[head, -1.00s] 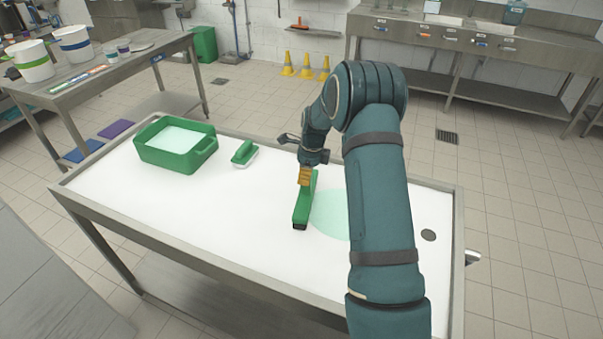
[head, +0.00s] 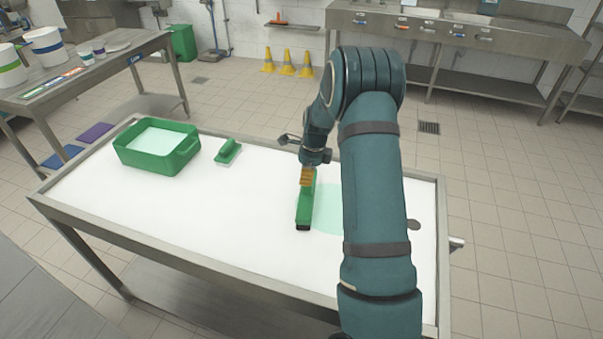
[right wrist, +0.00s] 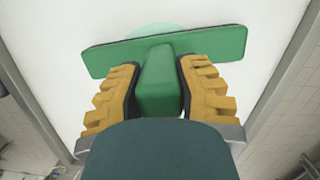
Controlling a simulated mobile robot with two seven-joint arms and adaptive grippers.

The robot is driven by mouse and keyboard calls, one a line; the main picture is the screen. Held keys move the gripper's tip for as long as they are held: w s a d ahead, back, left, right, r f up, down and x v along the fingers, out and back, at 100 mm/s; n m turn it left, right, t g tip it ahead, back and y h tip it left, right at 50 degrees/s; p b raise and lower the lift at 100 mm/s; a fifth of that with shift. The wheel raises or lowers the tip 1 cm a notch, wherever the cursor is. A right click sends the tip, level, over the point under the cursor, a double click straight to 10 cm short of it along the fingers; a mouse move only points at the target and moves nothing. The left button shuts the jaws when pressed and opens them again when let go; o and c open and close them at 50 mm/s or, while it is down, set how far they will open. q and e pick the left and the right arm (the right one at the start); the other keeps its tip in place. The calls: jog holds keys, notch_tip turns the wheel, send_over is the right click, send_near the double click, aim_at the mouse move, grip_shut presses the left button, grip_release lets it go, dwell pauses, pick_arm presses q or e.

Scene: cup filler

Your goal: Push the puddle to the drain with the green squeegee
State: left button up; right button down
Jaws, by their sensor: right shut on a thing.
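The green squeegee (head: 305,210) stands on the white table top (head: 150,215). My right gripper (head: 307,178) is shut on its handle. In the right wrist view the handle (right wrist: 160,85) sits between the orange fingers (right wrist: 160,92), with the wide green head (right wrist: 222,42) beyond. The pale green puddle (head: 327,205) lies just right of the squeegee, partly hidden by my arm. Its edge also shows past the head in the right wrist view (right wrist: 150,29). The round dark drain (head: 414,225) is farther right, partly behind my arm. My left gripper is not in view.
A green tub (head: 170,162) with pale liquid and a green scrub brush (head: 228,152) stand at the table's left back. A raised metal rim (head: 170,257) borders the table. The white surface between the brush and the squeegee is clear.

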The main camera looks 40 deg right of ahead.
jog(key=s+d, duration=0.5)
jog(key=s, duration=0.5)
jog(key=s+d+b, duration=0.1)
jog(key=s+d, duration=0.5)
jog(key=s, duration=0.5)
jog(key=shift+s, duration=0.25)
dwell(2.4)
jog(key=shift+d, duration=0.1)
dwell(1.6)
notch_tip(320, 180, up, 7)
jog(key=p, duration=0.6)
jog(key=shift+r, duration=0.15)
dwell(0.5)
